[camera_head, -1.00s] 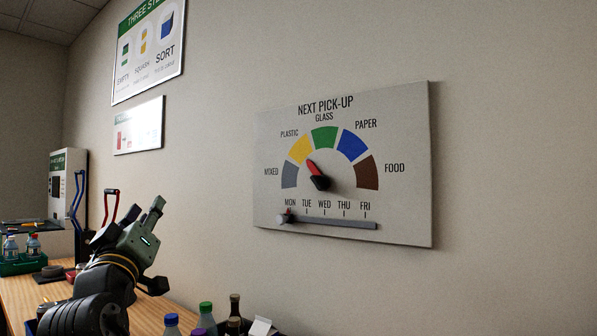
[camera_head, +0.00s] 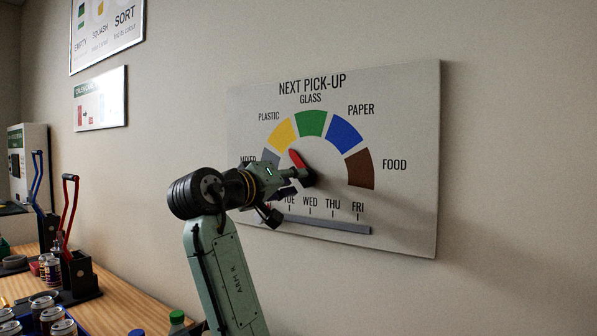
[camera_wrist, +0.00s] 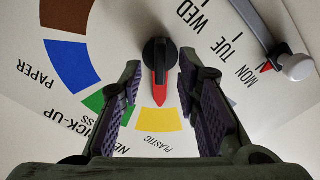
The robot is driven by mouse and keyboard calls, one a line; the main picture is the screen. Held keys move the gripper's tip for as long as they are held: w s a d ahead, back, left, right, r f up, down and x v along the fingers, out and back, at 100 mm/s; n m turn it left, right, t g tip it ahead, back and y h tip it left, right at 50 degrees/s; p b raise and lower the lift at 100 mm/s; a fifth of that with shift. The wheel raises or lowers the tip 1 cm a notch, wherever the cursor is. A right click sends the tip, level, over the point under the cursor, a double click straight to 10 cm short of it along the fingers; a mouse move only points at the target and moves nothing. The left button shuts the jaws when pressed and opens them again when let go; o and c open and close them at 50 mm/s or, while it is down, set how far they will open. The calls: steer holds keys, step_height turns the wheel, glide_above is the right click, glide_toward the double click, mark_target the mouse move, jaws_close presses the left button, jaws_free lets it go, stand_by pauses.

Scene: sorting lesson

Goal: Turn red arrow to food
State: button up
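The wall board (camera_head: 410,215) reads "NEXT PICK-UP" and carries coloured sectors for mixed, plastic, glass, paper and food. The red arrow (camera_head: 295,158) on its black knob points up-left at the yellow plastic sector (camera_head: 283,134). The brown food sector (camera_head: 360,169) is at the right of the arc. My gripper (camera_head: 298,174) is at the board, beside the knob in the head view. In the wrist view my gripper (camera_wrist: 159,95) is open, with the red arrow (camera_wrist: 159,88) and black knob (camera_wrist: 158,52) between and beyond its fingers. I cannot tell whether they touch.
A day slider bar (camera_head: 335,226) runs below the dial; its knob (camera_wrist: 298,67) shows in the wrist view at Monday. A wooden bench (camera_head: 125,305) with cans and lever devices (camera_head: 70,215) stands at the lower left. The wall right of the board is clear.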

steer(key=shift+p+x, duration=0.35)
steer(key=shift+x, duration=1.15)
jaws_close()
steer(key=shift+a, duration=0.1)
